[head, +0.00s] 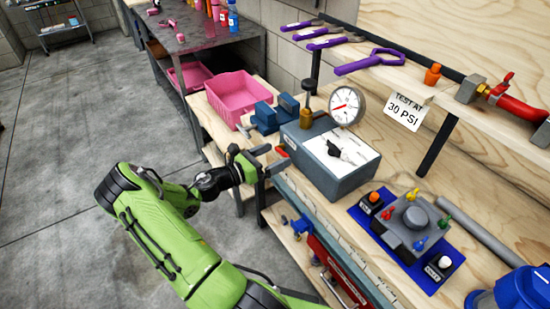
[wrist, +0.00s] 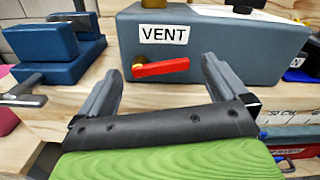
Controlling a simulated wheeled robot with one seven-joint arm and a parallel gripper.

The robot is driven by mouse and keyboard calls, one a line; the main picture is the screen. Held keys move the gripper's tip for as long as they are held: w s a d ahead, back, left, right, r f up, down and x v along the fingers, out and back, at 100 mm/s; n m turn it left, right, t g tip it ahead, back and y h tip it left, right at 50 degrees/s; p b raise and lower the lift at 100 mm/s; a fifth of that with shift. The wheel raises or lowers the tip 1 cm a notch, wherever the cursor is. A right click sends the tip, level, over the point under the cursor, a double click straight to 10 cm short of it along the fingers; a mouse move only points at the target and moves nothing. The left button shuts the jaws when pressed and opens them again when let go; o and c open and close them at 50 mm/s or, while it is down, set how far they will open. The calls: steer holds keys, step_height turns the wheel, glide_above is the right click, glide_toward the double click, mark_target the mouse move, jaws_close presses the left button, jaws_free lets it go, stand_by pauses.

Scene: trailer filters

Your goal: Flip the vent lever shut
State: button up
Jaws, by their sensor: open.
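The grey vent box (head: 325,150) stands on the wooden bench, with a round gauge (head: 347,106) above it. In the wrist view its front carries a VENT label (wrist: 164,34) and, below that, the red vent lever (wrist: 160,69). The lever lies nearly level, tilted slightly up to the right, with a brass pivot at its left end. It shows small in the head view (head: 281,151). My gripper (head: 272,160) is open and empty in front of the box. In the wrist view its fingers (wrist: 161,64) stand either side of the lever, apparently short of it.
A blue vise-like block (wrist: 45,50) sits left of the box, with a handle jutting forward. A pink bin (head: 236,97) stands behind it. A blue mat (head: 366,215) with a valve block and colored knobs lies to the right. Below the bench edge are red and blue items.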

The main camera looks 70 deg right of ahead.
steer(key=shift+s+d, duration=0.35)
steer(key=shift+d, duration=0.05)
steer(key=c, duration=1.1)
steer(key=shift+o, duration=0.2)
steer(key=shift+f+m, duration=0.3)
steer(key=shift+m, duration=1)
steer(key=o, duration=1.1)
steer(key=shift+c, duration=0.2)
steer(key=p+v, duration=0.3)
steer(key=v, duration=1.3)
